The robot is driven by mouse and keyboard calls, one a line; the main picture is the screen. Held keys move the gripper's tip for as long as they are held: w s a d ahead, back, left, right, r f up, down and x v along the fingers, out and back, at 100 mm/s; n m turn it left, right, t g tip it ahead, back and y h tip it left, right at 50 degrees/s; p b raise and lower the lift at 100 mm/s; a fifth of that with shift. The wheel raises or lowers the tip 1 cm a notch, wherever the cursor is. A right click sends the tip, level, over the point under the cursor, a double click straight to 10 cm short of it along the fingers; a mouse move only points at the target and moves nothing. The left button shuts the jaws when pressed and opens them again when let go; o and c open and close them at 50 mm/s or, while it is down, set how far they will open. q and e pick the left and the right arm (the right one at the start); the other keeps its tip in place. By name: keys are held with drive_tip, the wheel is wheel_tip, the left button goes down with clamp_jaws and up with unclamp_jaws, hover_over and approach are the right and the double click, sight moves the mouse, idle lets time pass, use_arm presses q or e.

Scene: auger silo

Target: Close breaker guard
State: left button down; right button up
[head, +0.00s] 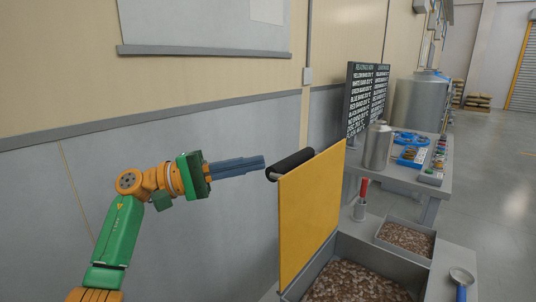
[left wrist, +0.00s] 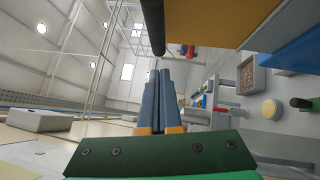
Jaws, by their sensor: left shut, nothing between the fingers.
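The breaker guard (head: 306,215) is a yellow panel standing upright, raised, at the left side of a grey bin (head: 385,262). A black bar handle (head: 291,164) runs along its top edge. My left gripper (head: 264,162) is shut and empty, pointing right, its tips close to the handle's near end; I cannot tell whether they touch. In the left wrist view the shut fingers (left wrist: 160,74) point towards the black handle (left wrist: 153,24), with the yellow guard (left wrist: 205,22) at the upper right. My right gripper is not in view.
Brown pellets lie in the bin, and a smaller tray (head: 406,238) stands beside it. A red-handled tool (head: 362,198) stands in a holder, and a blue-handled scoop (head: 461,282) lies at the right. A table with a metal canister (head: 377,146) is behind. The wall is close on the left.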

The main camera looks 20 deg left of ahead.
use_arm(q)
drive_tip(key=d, duration=0.1)
drive_tip(key=d+p, duration=0.1)
drive_tip(key=s+d+r, duration=0.1)
drive_tip(key=d, duration=0.1)
drive_tip(key=shift+s, duration=0.1)
drive_tip(key=shift+r, duration=0.1)
